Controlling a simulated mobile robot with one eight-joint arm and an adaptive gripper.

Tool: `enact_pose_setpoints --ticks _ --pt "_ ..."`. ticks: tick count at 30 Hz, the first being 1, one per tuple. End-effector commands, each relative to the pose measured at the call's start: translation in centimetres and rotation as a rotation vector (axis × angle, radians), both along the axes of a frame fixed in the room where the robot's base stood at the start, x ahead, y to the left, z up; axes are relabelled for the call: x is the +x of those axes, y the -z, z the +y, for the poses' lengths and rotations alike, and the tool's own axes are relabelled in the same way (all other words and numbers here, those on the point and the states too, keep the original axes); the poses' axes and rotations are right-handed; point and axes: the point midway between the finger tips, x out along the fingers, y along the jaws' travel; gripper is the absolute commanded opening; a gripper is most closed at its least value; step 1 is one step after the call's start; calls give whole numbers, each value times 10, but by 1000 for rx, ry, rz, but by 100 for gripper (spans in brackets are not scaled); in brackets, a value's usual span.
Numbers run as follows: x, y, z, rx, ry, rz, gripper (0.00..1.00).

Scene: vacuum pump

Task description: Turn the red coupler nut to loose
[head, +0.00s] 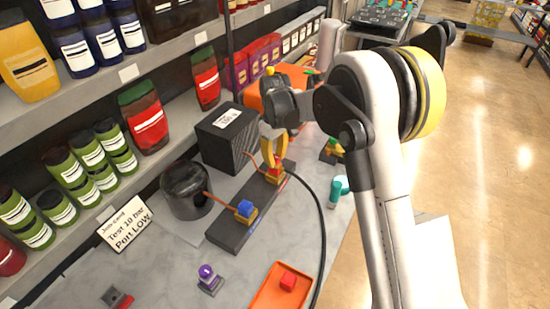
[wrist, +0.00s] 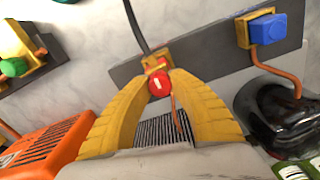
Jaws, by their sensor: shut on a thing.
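The red coupler nut (head: 275,172) sits on a brass-yellow fitting at the far end of a dark grey base bar (head: 226,235). In the wrist view the red nut (wrist: 159,83) shows a round face with a white mark. My gripper (head: 274,159) comes down from above, its yellow fingers closed around the nut. In the wrist view the fingertips of my gripper (wrist: 160,80) are on both sides of the nut. The nut's sides are partly hidden by the fingers. A blue coupler (head: 245,209) is at the bar's near end.
A black ribbed box (head: 229,135) and a dark round vessel (head: 187,190) stand left of the bar. A black hose (head: 322,225) runs along its right. An orange tray (head: 264,296), a purple knob (head: 206,271) and a teal object (head: 334,192) lie nearby. Shelves of bottles stand behind.

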Motion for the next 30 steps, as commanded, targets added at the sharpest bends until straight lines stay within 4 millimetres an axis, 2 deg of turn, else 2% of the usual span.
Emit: enact_pose_setpoints --ticks 29,30 --pt "0 0 0 0 0 0 0" --pt "0 0 0 0 0 0 29"
